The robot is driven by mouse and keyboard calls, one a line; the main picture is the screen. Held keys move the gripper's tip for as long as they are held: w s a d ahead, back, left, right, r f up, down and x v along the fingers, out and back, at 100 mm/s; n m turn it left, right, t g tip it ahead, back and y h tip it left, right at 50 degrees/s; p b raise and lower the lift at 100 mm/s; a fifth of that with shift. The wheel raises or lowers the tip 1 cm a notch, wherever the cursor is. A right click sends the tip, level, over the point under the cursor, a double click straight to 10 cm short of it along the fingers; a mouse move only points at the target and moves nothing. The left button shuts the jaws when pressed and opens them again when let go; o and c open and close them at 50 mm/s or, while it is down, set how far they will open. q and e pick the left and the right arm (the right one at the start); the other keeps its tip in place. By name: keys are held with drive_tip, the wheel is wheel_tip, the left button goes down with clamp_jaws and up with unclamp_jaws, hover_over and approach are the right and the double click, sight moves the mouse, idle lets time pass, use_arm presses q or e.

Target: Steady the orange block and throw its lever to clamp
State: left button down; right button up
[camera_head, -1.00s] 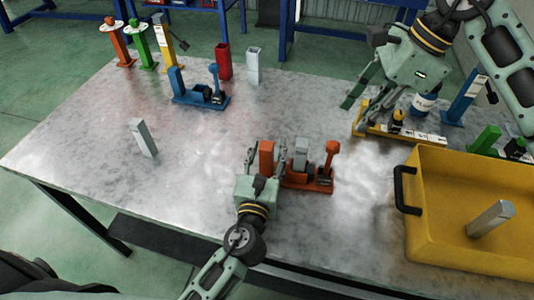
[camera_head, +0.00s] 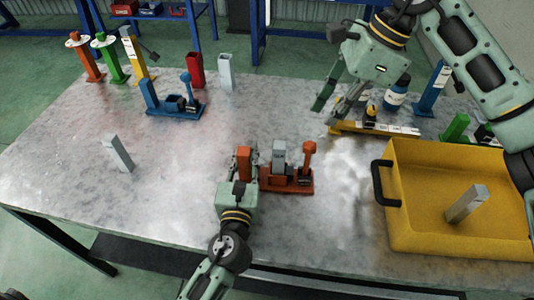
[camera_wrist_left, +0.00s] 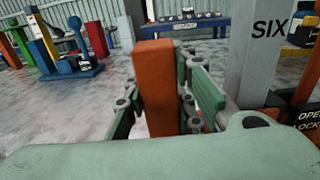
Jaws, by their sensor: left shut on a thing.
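The orange block (camera_head: 290,186) sits on the table near its front middle, with a tall orange post at its left end, which also fills the middle of the left wrist view (camera_wrist_left: 157,85). Its lever (camera_head: 308,158) stands upright at the right end. A grey bar (camera_head: 278,153) marked SIX in the wrist view (camera_wrist_left: 252,50) stands upright in the block, between post and lever. My left gripper (camera_head: 246,168) is shut on the orange post, one finger on each side. My right gripper (camera_head: 334,106) is open and empty, above the table behind and right of the block.
A yellow bin (camera_head: 430,235) with a grey bar inside stands at the right. A yellow fixture (camera_head: 385,129) lies below and right of my right gripper. A blue clamp block (camera_head: 175,108) and a loose grey bar (camera_head: 117,153) stand to the left. The table between is clear.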

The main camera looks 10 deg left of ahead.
drive_tip(key=s+a+m, duration=0.1)
drive_tip(key=a+m, duration=0.1)
drive_tip(key=a+r+m, duration=0.1)
drive_tip(key=m, duration=0.1)
drive_tip(key=s+a+r+m+h, duration=0.1)
drive_tip(key=a+m, duration=0.1)
drive_tip(key=shift+s+a+r, duration=0.1)
drive_tip(key=shift+s+a, duration=0.25)
clamp_jaws()
drive_tip(key=s+a+m+t+h, duration=0.1)
drive_tip(key=s+a+m+h, duration=0.1)
drive_tip(key=m, duration=0.9)
drive_tip(key=s+a+f+m+t+h, duration=0.1)
drive_tip(key=s+a+m, duration=0.2)
drive_tip(key=m, duration=0.7)
drive_tip(key=shift+s+m+h, duration=0.4)
drive_tip(key=shift+s, duration=0.5)
drive_tip(key=shift+a+f, duration=0.1)
drive_tip(key=shift+f, duration=0.1)
drive_tip(key=w+d+f, duration=0.3)
drive_tip(key=w+f, duration=0.1)
drive_tip(key=f, duration=0.6)
drive_tip(key=shift+w, duration=0.4)
drive_tip(key=shift+d, duration=0.2)
